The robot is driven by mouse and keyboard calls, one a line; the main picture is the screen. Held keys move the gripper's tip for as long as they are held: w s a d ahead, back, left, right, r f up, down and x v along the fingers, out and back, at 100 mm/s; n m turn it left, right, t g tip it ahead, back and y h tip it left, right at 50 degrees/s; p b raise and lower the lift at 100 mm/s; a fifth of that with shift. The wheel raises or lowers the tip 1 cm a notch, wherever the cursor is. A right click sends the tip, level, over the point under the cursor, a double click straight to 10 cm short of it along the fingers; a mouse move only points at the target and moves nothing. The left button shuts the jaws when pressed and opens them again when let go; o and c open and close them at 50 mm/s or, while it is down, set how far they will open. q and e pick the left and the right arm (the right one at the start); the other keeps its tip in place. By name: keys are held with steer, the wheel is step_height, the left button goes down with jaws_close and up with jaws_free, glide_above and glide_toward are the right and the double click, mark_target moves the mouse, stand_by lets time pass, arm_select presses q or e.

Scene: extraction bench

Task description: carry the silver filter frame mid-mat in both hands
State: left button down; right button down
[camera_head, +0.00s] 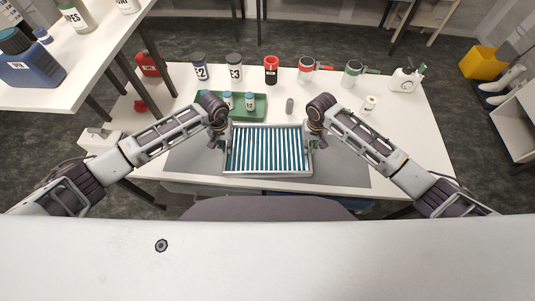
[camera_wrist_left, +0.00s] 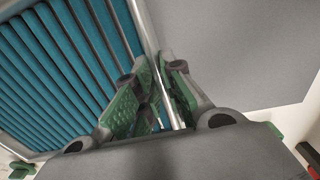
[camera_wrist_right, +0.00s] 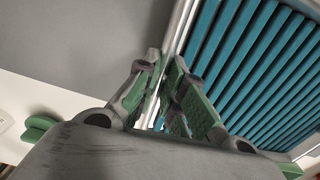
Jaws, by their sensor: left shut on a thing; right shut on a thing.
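The silver filter frame (camera_head: 268,174) with teal and white slats lies over the middle of the grey mat (camera_head: 345,172) in the head view. My left gripper (camera_head: 222,143) is shut on the frame's left rim. My right gripper (camera_head: 313,142) is shut on its right rim. In the left wrist view the green-padded fingers (camera_wrist_left: 160,90) pinch the silver rim, with the teal slats (camera_wrist_left: 60,70) to the left. In the right wrist view the fingers (camera_wrist_right: 167,88) pinch the opposite rim. I cannot tell whether the frame touches the mat.
Behind the frame stand a green tray (camera_head: 258,117) with small bottles, a grey cylinder (camera_head: 289,105) and a white roll (camera_head: 369,104). Several bottles, including a red one (camera_head: 271,70), line the back of the table. Mat is bare on both sides.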

arm_select(q)
steer(key=shift+f+b, duration=0.65)
steer(key=shift+f, duration=0.05)
arm_select(e)
steer(key=shift+f, duration=0.7)
arm_select(q)
steer(key=c, duration=1.5)
jaws_free()
arm_select(e)
steer(key=c, duration=1.5)
jaws_free()
arm_select(q)
steer(key=shift+r, duration=0.15)
steer(key=shift+r, duration=5.85)
arm_select(e)
steer(key=shift+r, duration=0.1)
steer(key=shift+r, duration=5.9)
arm_select(q)
steer(key=shift+s+f, duration=0.1)
steer(key=shift+s, duration=0.05)
arm_select(e)
steer(key=shift+s+f, duration=0.1)
steer(key=shift+s, duration=0.05)
